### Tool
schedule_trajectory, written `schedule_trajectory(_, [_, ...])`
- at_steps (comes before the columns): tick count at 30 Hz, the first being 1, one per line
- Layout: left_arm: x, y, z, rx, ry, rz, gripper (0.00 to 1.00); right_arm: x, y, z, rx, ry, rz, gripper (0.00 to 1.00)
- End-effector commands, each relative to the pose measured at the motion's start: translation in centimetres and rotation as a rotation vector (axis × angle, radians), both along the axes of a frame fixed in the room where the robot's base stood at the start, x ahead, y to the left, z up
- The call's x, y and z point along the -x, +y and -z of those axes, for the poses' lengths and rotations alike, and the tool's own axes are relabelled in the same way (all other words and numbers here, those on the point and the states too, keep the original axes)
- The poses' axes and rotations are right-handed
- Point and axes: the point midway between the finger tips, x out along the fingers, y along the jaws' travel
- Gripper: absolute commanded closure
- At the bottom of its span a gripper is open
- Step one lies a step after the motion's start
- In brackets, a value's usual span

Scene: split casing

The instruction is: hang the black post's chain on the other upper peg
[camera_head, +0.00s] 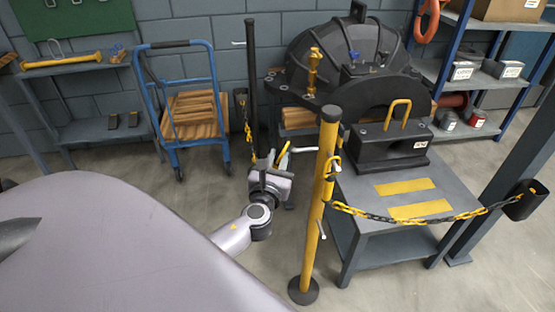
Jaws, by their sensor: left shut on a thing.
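The black post (251,85) stands upright behind my left gripper. A pale upper peg (238,43) sticks out to its left; no peg on its other side can be made out. A yellow-and-black chain (247,122) hangs from a dark holder (240,93) beside the post and runs down to my left gripper (272,167). The gripper is low in front of the post, shut on what appears to be the chain's end. The fingers hide most of the held part, and a yellow piece (284,154) shows beside them. My right gripper is not in view.
A yellow post (322,190) stands close to the right, its own chain (400,218) stretched to a black holder (525,200). A grey bench (360,190) and large black casing (350,60) lie behind it. A blue trolley (215,95) stands left.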

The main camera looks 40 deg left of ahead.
Motion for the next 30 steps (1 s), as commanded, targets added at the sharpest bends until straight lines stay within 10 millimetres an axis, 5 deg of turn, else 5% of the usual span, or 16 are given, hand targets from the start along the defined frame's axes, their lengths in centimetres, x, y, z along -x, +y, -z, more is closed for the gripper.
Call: schedule_trajectory(30, [-2.8,-2.3,0.1,0.000,-0.001,0.000,1.00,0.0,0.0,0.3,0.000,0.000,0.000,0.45])
